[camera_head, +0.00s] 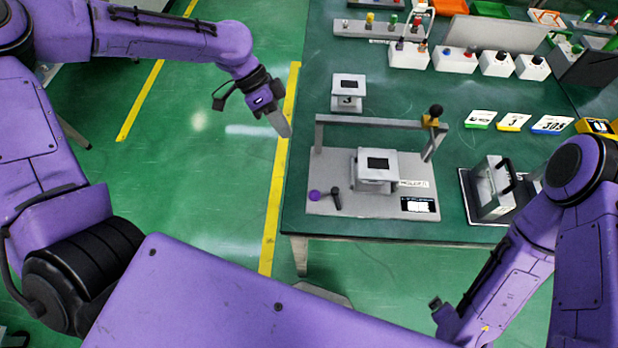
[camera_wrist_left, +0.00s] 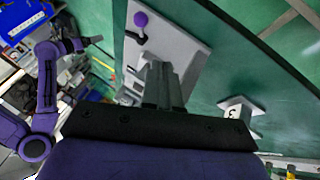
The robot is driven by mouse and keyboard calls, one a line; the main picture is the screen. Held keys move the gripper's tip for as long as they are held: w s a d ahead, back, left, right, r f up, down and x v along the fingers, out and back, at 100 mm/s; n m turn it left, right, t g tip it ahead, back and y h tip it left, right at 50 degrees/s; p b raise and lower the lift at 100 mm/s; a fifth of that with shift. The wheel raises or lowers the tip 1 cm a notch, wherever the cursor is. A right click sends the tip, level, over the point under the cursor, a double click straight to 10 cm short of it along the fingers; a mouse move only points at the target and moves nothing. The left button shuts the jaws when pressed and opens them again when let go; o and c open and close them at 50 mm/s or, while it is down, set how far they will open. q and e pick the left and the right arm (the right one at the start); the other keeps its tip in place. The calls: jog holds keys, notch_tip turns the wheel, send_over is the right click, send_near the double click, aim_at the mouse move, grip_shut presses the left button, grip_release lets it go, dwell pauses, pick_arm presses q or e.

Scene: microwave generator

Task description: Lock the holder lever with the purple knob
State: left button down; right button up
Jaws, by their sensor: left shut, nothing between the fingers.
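The purple knob (camera_head: 314,195) is at the left front of the grey holder plate (camera_head: 375,211), beside a small black lever part (camera_head: 336,198). In the left wrist view the knob (camera_wrist_left: 140,19) is a round ball near the top, by the black lever part (camera_wrist_left: 141,39). A grey fixture (camera_head: 375,181) sits on the plate behind them. My left gripper (camera_head: 284,127) is shut and empty, off the table's left edge, apart from the knob. Its fingers also show in the left wrist view (camera_wrist_left: 165,85). My right gripper (camera_wrist_left: 97,39) is small there; its jaw state is unclear.
A grey bar frame with a black-knobbed yellow clamp (camera_head: 434,114) stands along the plate's rear. A grey block (camera_head: 348,92) stands behind it. A metal fixture (camera_head: 490,189) is to the right. Control boxes (camera_head: 455,59) line the back.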

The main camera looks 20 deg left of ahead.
pick_arm(q)
notch_tip(320, 180, down, 3)
jog(key=b, duration=0.2)
jog(key=p, duration=0.2)
send_near(308, 187)
jog(key=w+d+f, duration=0.2)
jog(key=d+f, duration=0.1)
jog(key=shift+w+f, duration=0.1)
jog(key=shift+f, duration=0.2)
jog(key=s+d, duration=0.1)
jog(key=s+p, duration=0.1)
jog(key=shift+s+d+f, duration=0.25)
jog(key=shift+s+d, duration=0.1)
jog(key=shift+d, duration=0.05)
jog(key=shift+s+d+f, duration=0.1)
jog(key=shift+s+d, duration=0.1)
jog(key=shift+s, duration=0.1)
pick_arm(e)
jog(key=shift+d+f, duration=0.1)
pick_arm(q)
jog(key=shift+w, duration=0.1)
pick_arm(e)
jog(key=shift+w, duration=0.15)
